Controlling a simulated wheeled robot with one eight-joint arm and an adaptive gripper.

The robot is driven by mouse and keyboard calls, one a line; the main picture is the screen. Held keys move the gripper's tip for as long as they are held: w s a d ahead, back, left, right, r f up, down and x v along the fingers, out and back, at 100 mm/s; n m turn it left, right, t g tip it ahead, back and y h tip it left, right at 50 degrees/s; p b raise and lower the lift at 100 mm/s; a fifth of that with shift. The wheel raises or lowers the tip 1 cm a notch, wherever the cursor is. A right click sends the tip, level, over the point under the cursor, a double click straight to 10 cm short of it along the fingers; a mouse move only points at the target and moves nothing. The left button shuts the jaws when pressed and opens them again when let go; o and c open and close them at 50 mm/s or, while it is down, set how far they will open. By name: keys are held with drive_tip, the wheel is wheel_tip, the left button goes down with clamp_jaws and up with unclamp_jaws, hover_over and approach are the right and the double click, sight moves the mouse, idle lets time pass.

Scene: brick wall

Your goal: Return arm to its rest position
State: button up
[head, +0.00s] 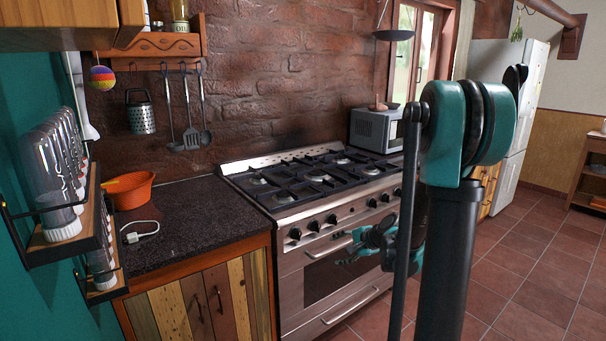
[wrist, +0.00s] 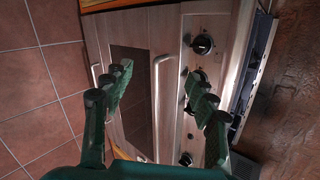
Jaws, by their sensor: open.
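My arm stands at the right in the head view, with a teal joint at its top. My gripper (head: 345,252) hangs in front of the stove (head: 335,220), partly hidden behind my arm's links. In the wrist view my gripper (wrist: 165,95) is open, its two green fingers spread wide with nothing between them. The stove's front fills much of the wrist view, with its oven door handle (wrist: 157,100) and dark knobs (wrist: 202,44) behind the fingers. I cannot tell the exact gap between gripper and stove.
A counter (head: 185,220) with an orange bowl (head: 130,190) stands left of the stove. A bottle rack (head: 62,235) juts out at the near left. A microwave (head: 377,129) and a fridge (head: 505,110) stand farther back. The tiled floor (head: 530,270) at the right is clear.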

drive_tip(key=s+d+f+n+g+h, duration=0.1)
drive_tip(key=s+n, duration=0.3)
drive_tip(key=s, duration=0.4)
drive_tip(key=s+d+f+n+g+h, duration=0.1)
drive_tip(key=s+d+n+h, duration=0.2)
drive_tip(key=s, duration=0.6)
drive_tip(key=s+d+f+n+g+h, duration=0.1)
drive_tip(key=s+d+n+h, duration=0.1)
drive_tip(key=s+n, duration=0.3)
drive_tip(key=s, duration=0.4)
drive_tip(key=shift+s+d+f+n+h, duration=0.15)
drive_tip(key=shift+d+f+n+h, duration=0.15)
drive_tip(key=shift+d+n+h, duration=0.1)
drive_tip(key=shift+c, duration=0.6)
